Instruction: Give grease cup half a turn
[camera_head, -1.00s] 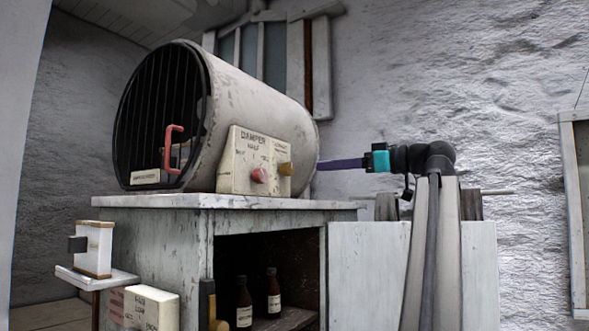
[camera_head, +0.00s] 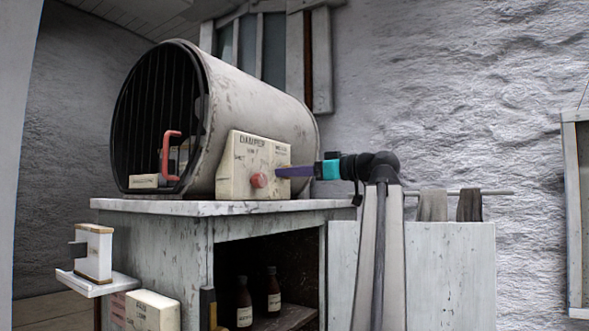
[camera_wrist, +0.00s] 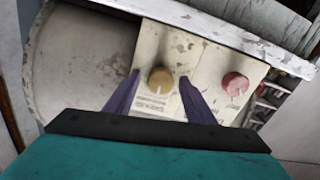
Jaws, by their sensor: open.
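The grease cup looks to be the round brass-yellow knob (camera_wrist: 160,81) on the cream panel (camera_head: 238,163); its label is too small to read. In the wrist view a pale line marks the knob's lower face. My gripper (camera_wrist: 160,76) is open, with one purple finger on each side of the knob and gaps between. Its fingertips look near the panel, but I cannot tell whether they touch it. In the head view my gripper (camera_head: 281,172) comes in from the right and hides the knob.
A red knob (camera_head: 259,180) sits on the same panel, left of my gripper in the head view; in the wrist view it (camera_wrist: 235,84) lies right of the fingers. The barrel-shaped drum (camera_head: 265,100) stands behind the panel on a worn bench top (camera_head: 160,206). Bottles (camera_head: 244,300) stand on the shelf below.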

